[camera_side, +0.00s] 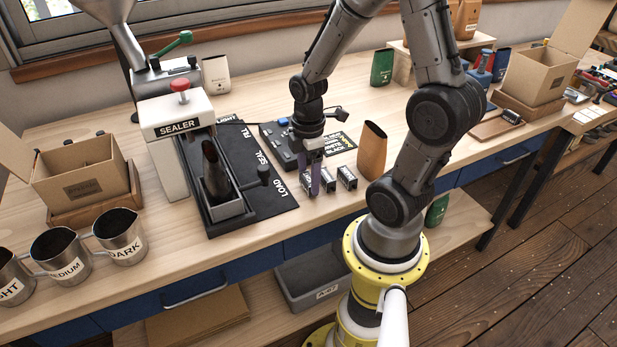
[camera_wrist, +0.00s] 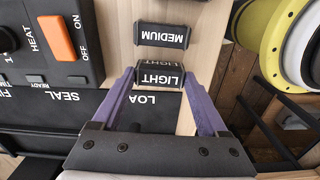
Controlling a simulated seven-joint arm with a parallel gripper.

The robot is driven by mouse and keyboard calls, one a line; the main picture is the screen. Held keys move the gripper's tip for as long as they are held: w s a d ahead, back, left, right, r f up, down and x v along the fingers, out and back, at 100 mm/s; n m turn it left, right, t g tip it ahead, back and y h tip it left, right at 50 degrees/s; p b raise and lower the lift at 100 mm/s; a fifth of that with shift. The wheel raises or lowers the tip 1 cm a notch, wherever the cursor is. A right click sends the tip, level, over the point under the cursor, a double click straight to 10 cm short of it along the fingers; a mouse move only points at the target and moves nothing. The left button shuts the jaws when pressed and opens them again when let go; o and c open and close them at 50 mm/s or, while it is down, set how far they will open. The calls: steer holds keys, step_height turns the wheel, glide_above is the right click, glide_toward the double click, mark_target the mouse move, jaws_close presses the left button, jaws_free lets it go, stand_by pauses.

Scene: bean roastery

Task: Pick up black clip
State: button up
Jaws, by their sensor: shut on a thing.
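My gripper (camera_side: 315,187) points down at the bench near its front edge, beside a short row of small black clips. In the wrist view my gripper's purple fingers (camera_wrist: 159,75) are shut on a black clip labelled LIGHT (camera_wrist: 160,69), one finger at each end. A second black clip, labelled MEDIUM (camera_wrist: 161,36), lies just beyond it, apart from the fingers. In the side view two more clips stand to the right of the fingers, a middle one (camera_side: 328,181) and an end one (camera_side: 347,177). The held clip is partly hidden there by the fingers.
The sealer (camera_side: 176,130) and its black LOAD/SEAL mat (camera_side: 262,205) are on the left. A control box (camera_side: 275,140) with an orange switch (camera_wrist: 63,38) is behind the clips. A brown pouch (camera_side: 372,150) stands to their right. Metal jugs (camera_side: 121,236) stand front left.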

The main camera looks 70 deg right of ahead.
step_height(320, 180, up, 2)
steer(key=shift+r, duration=0.15)
steer(key=s+a+r, duration=0.7)
steer(key=s+r, duration=0.3)
steer(key=s, duration=0.2)
steer(key=w+d+r+m, duration=0.1)
steer(key=w+d+r, duration=0.1)
steer(key=w+r, duration=0.45)
steer(key=w+d+r+m, duration=0.1)
steer(key=w+r, duration=0.3)
steer(key=w, duration=0.5)
steer(key=w+a, duration=0.2)
steer(key=w, duration=0.2)
steer(key=w+a+f+n, duration=0.1)
steer(key=w+a, duration=0.1)
steer(key=w, duration=0.3)
steer(key=w+a+f+n, duration=0.1)
steer(key=w+a, duration=0.2)
steer(key=w, duration=0.1)
steer(key=shift+w, duration=0.15)
steer(key=shift+a+f, duration=0.15)
steer(key=shift+f, duration=2.15)
